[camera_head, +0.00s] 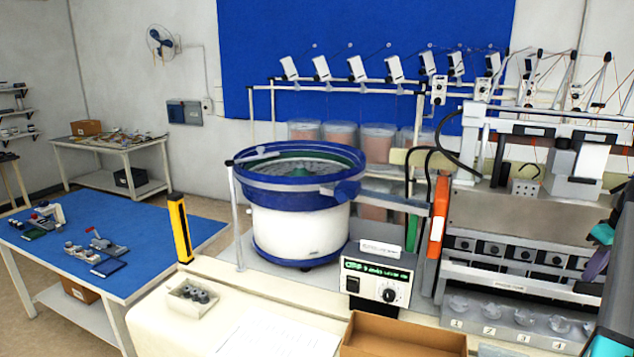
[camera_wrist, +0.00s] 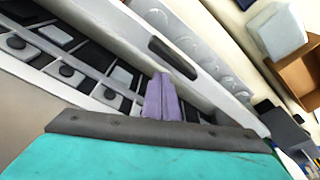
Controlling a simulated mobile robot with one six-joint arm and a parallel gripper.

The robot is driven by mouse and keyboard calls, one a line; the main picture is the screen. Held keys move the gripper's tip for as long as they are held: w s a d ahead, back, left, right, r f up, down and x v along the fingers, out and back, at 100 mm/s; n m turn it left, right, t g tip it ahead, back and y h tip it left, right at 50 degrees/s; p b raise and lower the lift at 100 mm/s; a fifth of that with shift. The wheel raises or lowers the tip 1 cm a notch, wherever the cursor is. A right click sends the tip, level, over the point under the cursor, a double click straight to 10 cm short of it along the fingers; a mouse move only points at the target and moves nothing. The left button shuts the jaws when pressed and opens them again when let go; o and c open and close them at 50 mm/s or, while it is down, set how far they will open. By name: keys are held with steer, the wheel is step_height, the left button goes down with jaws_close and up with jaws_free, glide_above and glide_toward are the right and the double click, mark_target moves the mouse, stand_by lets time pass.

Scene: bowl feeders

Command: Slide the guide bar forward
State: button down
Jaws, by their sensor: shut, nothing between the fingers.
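The guide bar (camera_head: 530,290) is a long pale grey bar with a dark label, across the front of the machine at the right in the head view.
Several clear cups (camera_head: 490,308) line the numbered ledge in front of the bar. Black square slots with round knobs (camera_head: 491,248) lie behind it. A brown box (camera_head: 400,338) and a control box (camera_head: 378,278) stand to the left. A blue-and-white bowl feeder (camera_head: 300,215) is farther left.

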step_height(320, 180, up, 6)
steer(key=p, duration=0.3)
steer(key=shift+r, duration=0.15)
stand_by(0.3)
steer(key=shift+d, duration=0.15)
stand_by(0.4)
